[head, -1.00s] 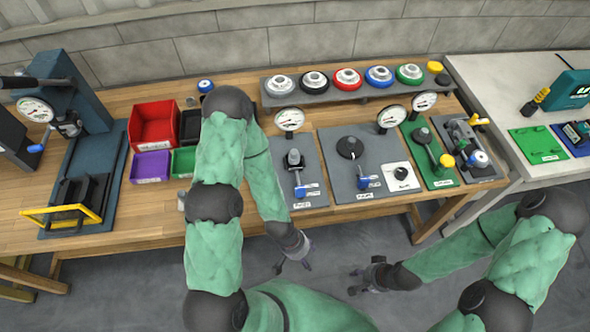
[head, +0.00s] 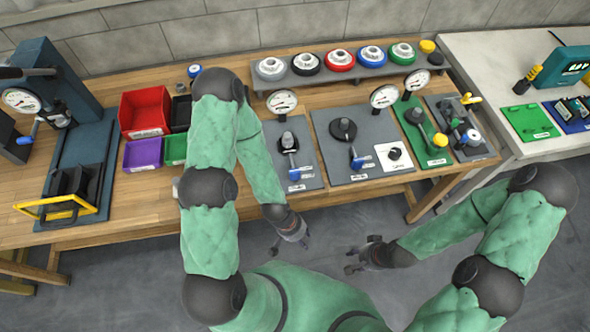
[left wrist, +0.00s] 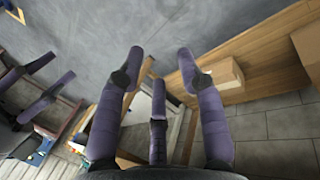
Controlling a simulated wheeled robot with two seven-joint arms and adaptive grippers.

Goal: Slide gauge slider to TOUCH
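Several dial-gauge stations stand along the table front in the head view. The left grey plate (head: 306,163) has a dial (head: 283,101) and a blue-tipped lever (head: 293,174). The middle grey plate (head: 332,170) has a dial (head: 384,96) and a blue-tipped part (head: 357,162). A third dial (head: 417,81) stands by a green plate (head: 416,137). The labels are too small to read, so I cannot tell which part is the gauge slider. My left gripper (head: 297,234) is open and empty before the table edge; its spread fingers show in the left wrist view (left wrist: 160,68). My right gripper (head: 352,259) is open and empty.
A rack (head: 318,82) of coloured round parts stands behind the stations. Red (head: 145,110) and purple (head: 142,154) bins and a press (head: 58,90) are at left. My left arm crosses the table front. A pale table (head: 490,60) adjoins at right. The floor in front is clear.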

